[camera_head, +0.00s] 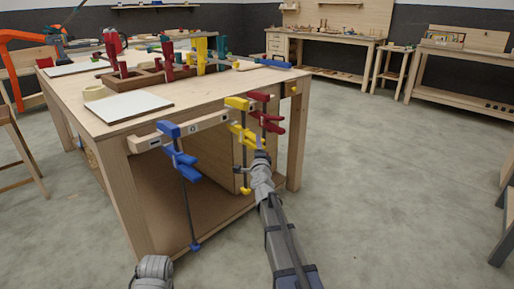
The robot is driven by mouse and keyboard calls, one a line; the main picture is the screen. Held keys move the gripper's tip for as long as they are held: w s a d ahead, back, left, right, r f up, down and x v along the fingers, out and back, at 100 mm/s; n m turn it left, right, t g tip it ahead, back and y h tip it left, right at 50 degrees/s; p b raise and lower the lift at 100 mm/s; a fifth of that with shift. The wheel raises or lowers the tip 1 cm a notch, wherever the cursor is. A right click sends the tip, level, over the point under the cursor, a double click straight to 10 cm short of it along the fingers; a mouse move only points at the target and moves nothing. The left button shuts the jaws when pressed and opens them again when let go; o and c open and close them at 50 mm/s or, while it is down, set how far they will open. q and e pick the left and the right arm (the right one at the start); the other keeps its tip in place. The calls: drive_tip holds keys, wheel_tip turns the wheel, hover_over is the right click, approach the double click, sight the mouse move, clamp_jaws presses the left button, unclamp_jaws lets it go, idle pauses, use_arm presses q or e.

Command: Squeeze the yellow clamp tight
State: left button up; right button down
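The yellow clamp (238,103) hangs at the table's front edge, between a blue clamp (180,158) and a red clamp (268,122). Its upper jaw is at the light wooden strip along the edge. Its lower yellow part (242,134) sits below on a bar that runs down to a small yellow end (246,190). I cannot tell whether its jaws touch the wood. My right arm reaches up from the bottom, and its gripper (240,170) is close to the clamp's lower bar. The fingers are too small and dark to read. Of my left arm only a grey link shows; its gripper is out of view.
Grey floor (380,170) to the right is open.

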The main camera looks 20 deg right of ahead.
sight(245, 136)
drive_tip(key=shift+w, duration=0.25)
idle(0.4)
drive_tip(key=shift+c, duration=1.8)
unclamp_jaws()
drive_tip(key=shift+o, duration=1.2)
drive_tip(key=shift+a+r, duration=0.1)
drive_tip(key=shift+r, duration=0.15)
drive_tip(key=shift+r+p, duration=0.3)
drive_tip(key=shift+p, duration=0.2)
drive_tip(key=shift+w+f, duration=0.2)
drive_tip(key=shift+w, duration=0.7)
